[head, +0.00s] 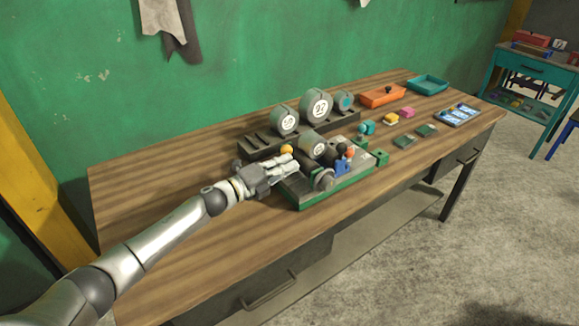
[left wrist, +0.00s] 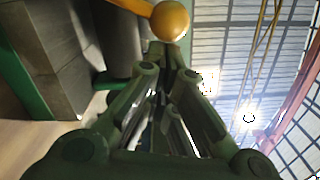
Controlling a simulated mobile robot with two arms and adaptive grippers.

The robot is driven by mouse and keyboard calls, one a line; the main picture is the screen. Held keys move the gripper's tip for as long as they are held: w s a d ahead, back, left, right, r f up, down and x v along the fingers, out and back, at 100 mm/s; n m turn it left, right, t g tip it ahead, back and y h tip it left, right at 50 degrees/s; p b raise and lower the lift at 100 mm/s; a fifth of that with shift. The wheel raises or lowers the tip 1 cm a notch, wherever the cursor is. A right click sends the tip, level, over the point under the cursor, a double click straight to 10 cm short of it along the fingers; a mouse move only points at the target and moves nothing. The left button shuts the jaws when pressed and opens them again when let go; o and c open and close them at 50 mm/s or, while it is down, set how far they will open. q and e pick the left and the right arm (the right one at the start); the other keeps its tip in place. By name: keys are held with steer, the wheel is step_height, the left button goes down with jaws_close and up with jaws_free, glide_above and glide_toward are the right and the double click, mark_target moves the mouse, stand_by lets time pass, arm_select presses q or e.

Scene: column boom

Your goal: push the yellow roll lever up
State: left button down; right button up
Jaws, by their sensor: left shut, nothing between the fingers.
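The yellow roll lever has a round yellow-orange knob (head: 286,149) at the back left of the device on the green base (head: 312,203). In the left wrist view the knob (left wrist: 170,20) fills the top middle, on a short yellow stem running to its left. My left gripper (head: 292,162) is shut and empty, in front of and a little below the knob. In the left wrist view its fingertips (left wrist: 168,62) point at the knob's lower edge. I cannot tell whether they touch it. My right gripper is in neither view.
Round grey rolls with white labels (head: 316,105) stand on a dark rack behind the device. An orange tray (head: 382,96), a teal tray (head: 428,84) and small coloured blocks lie to the right. The wooden table (head: 150,190) is bare at the left.

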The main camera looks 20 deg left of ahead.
arm_select(q)
steer(key=shift+w+a+r+n+p, duration=0.45)
steer(key=shift+w+a+r+n, duration=0.4)
steer(key=shift+a+n, duration=0.2)
steer(key=shift+w+a+r+n+p, duration=0.45)
steer(key=shift+w+a+r+n, duration=0.35)
steer(key=shift+n, duration=0.25)
steer(key=shift+s+a, duration=0.1)
steer(key=shift+a, duration=0.05)
